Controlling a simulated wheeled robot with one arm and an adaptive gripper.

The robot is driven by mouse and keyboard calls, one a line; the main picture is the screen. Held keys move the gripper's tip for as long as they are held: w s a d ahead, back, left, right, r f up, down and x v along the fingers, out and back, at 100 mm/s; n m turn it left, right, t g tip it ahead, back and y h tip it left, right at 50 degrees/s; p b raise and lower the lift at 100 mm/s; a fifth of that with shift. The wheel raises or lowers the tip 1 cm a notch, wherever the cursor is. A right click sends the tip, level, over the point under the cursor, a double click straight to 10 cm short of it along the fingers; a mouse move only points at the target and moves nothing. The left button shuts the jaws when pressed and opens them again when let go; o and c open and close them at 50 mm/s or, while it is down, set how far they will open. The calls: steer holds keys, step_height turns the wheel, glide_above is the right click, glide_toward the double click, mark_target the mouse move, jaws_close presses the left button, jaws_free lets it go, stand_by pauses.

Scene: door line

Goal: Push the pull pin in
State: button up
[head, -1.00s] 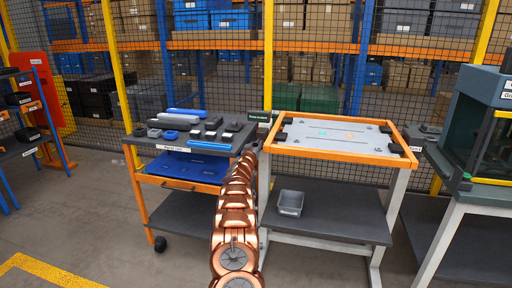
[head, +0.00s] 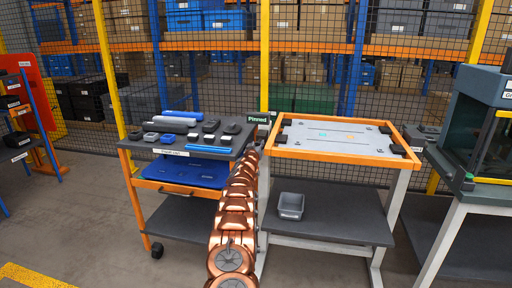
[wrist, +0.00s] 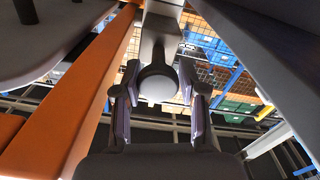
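The pull pin shows in the wrist view as a dark round knob (wrist: 157,84) on a grey stem, against a grey upright. My gripper (wrist: 160,88) is open, with one finger on each side of the knob. Narrow gaps seem to remain beside it; I cannot tell whether a finger touches. In the head view my copper arm reaches toward the gap between the tool cart and the orange-edged table. My gripper and the pin are hidden there. A small dark sign reading "Pinned" (head: 258,119) stands at that gap.
The tool cart (head: 140,146) stands left, with dark and blue items on top. The orange-framed table (head: 340,155) stands right, a grey bin (head: 291,206) on its lower shelf. A mesh fence runs behind. In the wrist view an orange beam (wrist: 95,85) lies close left of my gripper.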

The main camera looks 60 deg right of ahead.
steer(key=shift+o, duration=0.3)
steer(key=shift+s, duration=0.15)
steer(key=shift+a, duration=0.35)
steer(key=v, duration=0.6)
steer(key=shift+s+a, duration=0.2)
steer(key=shift+a, duration=0.05)
stand_by(0.5)
steer(key=shift+f, duration=0.1)
stand_by(0.7)
